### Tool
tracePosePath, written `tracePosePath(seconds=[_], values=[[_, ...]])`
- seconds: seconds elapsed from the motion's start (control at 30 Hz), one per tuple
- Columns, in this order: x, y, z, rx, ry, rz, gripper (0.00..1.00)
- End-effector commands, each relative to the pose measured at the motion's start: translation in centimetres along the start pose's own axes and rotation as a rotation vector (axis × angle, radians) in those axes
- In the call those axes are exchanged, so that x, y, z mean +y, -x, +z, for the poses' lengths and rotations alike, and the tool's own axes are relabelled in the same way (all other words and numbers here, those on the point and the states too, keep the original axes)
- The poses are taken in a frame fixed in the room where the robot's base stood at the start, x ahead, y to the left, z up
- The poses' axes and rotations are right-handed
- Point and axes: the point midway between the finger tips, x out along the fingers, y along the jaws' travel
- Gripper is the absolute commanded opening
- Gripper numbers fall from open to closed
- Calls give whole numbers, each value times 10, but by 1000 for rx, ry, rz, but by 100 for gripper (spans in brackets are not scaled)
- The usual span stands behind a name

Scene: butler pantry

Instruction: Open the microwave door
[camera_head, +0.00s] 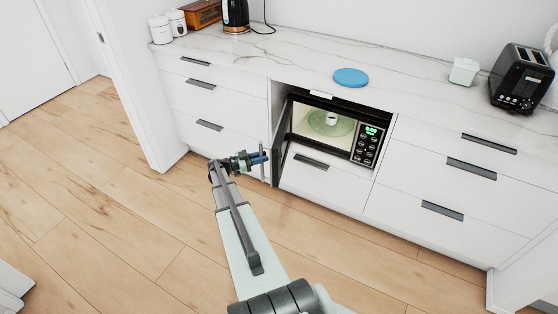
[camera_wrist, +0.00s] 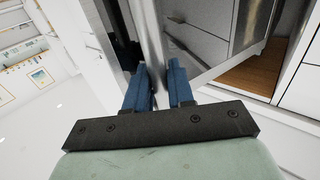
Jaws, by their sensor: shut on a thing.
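The microwave (camera_head: 334,126) sits in an open bay between the drawers. Its door (camera_head: 280,168) stands swung wide open on the left side, seen nearly edge-on in the head view. The lit interior shows a white cup on a round turntable. My gripper (camera_head: 260,158) is at the outer side of the open door, with its blue fingers at the upright door handle (camera_head: 263,174). In the wrist view the two fingers (camera_wrist: 160,84) are shut around the handle bar (camera_wrist: 153,45). The exact finger contact is partly hidden.
White drawers with dark handles flank the bay, and one drawer (camera_head: 311,172) lies below the microwave. The counter above holds a blue disc (camera_head: 351,78), a black toaster (camera_head: 521,78), a white container (camera_head: 464,71) and a kettle (camera_head: 236,14). The wooden floor (camera_head: 120,215) is clear.

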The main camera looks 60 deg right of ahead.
Motion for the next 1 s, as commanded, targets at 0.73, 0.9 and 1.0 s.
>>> tracePosePath(seconds=[0.73, 0.9, 1.0], values=[[-84, 66, -2, 3, -3, -7, 0], [-84, 66, -2, 4, -3, -7, 0], [-84, 66, -2, 4, -3, -6, 0]])
